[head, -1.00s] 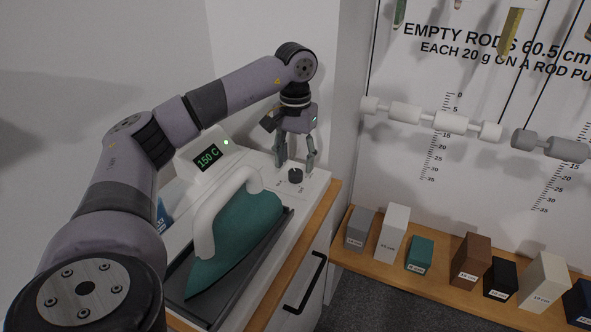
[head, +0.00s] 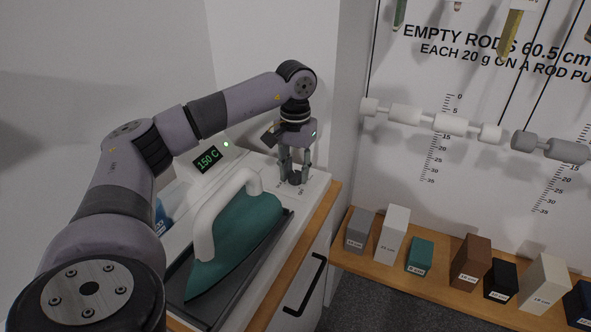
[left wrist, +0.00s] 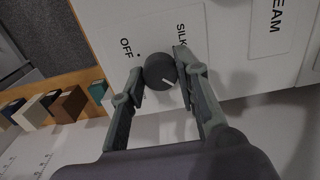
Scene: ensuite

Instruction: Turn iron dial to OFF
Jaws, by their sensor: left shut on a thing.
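The dark round iron dial (left wrist: 160,71) sits on the white panel in the left wrist view, between the fingertips of my left gripper (left wrist: 158,68). A white mark on the dial points toward the lower right of that view, not at the word OFF (left wrist: 126,47). In the head view my left gripper (head: 294,178) is lowered around the dial (head: 295,178) and shut on it, partly hiding it. The teal iron (head: 240,235) with a white handle rests on its dark tray. The display (head: 207,159) reads 150 C, with a green light beside it. My right gripper is out of view.
The white handle (head: 212,215) of the iron rises close beside my left arm. Several labelled blocks stand on a wooden shelf (head: 440,277) at right. A cabinet with a black handle (head: 306,285) is below the iron's counter.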

